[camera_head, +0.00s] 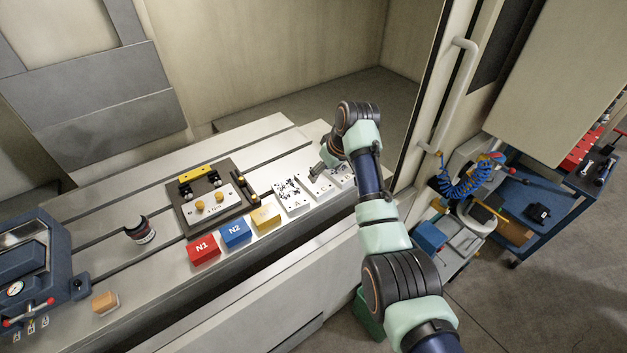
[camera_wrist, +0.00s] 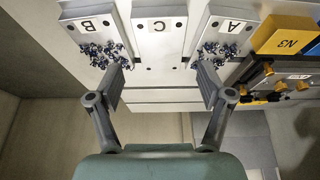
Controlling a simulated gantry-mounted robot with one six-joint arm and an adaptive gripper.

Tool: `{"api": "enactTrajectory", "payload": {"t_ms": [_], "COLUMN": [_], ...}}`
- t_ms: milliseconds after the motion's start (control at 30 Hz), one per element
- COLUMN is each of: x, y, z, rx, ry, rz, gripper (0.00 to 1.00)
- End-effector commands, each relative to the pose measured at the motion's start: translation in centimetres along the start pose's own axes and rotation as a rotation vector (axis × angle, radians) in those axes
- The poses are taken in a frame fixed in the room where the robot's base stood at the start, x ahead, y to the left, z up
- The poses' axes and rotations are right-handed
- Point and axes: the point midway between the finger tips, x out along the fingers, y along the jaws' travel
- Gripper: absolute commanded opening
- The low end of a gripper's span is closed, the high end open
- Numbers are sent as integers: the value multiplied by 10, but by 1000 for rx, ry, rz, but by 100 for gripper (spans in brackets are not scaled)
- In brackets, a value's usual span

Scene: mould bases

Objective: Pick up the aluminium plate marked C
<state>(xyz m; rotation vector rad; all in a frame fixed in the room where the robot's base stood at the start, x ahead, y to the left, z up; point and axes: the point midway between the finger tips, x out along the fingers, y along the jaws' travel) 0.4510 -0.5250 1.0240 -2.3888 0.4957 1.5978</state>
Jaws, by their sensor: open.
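The aluminium plate marked C (camera_head: 319,189) lies on the machine table between plates A and B. In the wrist view plate C (camera_wrist: 158,42) is centred and upside down, with a bare, clean face and small holes. My gripper (camera_wrist: 163,68) is open and empty, with its fingers spread wider than plate C, one toward each side of it. In the head view my gripper (camera_head: 318,170) is at the far end of plate C, and the arm partly hides the plates' surroundings. Contact with the plate cannot be told.
Plate A (camera_wrist: 230,30) and plate B (camera_wrist: 90,27) flank C closely, each with dark chips near the fingertips. Blocks N1 (camera_head: 203,251), N2 (camera_head: 235,233) and N3 (camera_head: 265,218) stand left of A. A dark fixture (camera_head: 187,212) lies behind them.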

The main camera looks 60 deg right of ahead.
Motion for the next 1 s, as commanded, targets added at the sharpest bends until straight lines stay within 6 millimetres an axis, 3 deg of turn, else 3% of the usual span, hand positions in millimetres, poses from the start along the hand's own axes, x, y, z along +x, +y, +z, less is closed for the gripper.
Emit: {"api": "enactTrajectory", "payload": {"t_ms": [367,700,933,1000], "x": [29,79,79,79], "y": [-1,-1,-1,-1], "z": [0,2,1,1], "rx": [-1,-1,-1,-1], "ry": [1,0,1,1], "rz": [0,-1,0,0], "gripper": [79,79,79,71]}}
